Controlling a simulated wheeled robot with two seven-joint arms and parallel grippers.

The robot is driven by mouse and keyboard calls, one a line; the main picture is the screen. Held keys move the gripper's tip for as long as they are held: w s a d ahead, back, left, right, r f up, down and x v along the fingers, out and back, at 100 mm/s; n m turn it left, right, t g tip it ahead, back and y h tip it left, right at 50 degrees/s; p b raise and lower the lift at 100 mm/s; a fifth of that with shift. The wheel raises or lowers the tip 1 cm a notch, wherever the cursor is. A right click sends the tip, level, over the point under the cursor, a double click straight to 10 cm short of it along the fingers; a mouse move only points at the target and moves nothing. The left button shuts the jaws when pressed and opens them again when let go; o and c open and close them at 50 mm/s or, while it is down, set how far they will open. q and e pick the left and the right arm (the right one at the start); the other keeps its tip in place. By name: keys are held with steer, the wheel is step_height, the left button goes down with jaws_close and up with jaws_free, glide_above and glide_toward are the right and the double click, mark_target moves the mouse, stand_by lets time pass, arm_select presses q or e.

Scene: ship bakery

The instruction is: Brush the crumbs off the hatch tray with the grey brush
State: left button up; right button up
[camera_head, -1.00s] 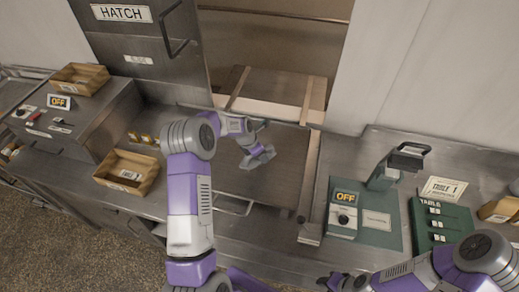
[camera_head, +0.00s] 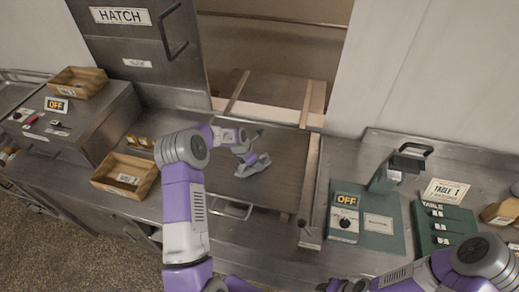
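The hatch tray (camera_head: 285,190) is a dark, flat sheet on the counter in front of the hatch opening, with a metal handle (camera_head: 232,209) at its near edge. My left gripper (camera_head: 248,156) is over the tray and appears shut on the grey brush (camera_head: 254,167). The brush head is low, at or just above the tray surface; contact cannot be told. Crumbs are too small to make out. My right gripper (camera_head: 334,284) is at the bottom edge, partly cut off, away from the tray; its fingers are unclear.
A metal rail (camera_head: 310,190) runs along the tray's right side. Right of it stand a green-based device marked OFF (camera_head: 344,219) and a green Table 1 rack (camera_head: 445,225). Wooden boxes (camera_head: 125,176) (camera_head: 79,82) are at left. The raised hatch door (camera_head: 140,45) is behind.

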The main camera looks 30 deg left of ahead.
arm_select(q)
steer(key=shift+w+d, duration=0.25)
steer(key=shift+d, duration=0.65)
steer(key=shift+r+p, duration=0.25)
steer(key=shift+p, duration=0.05)
step_height(320, 180, up, 2)
steer(key=shift+w+r, duration=0.1)
steer(key=shift+r+p, duration=0.65)
steer(key=shift+p, duration=0.1)
step_height(320, 180, up, 4)
steer(key=p, duration=0.2)
steer(key=shift+r+p, duration=0.1)
steer(key=shift+p, duration=0.2)
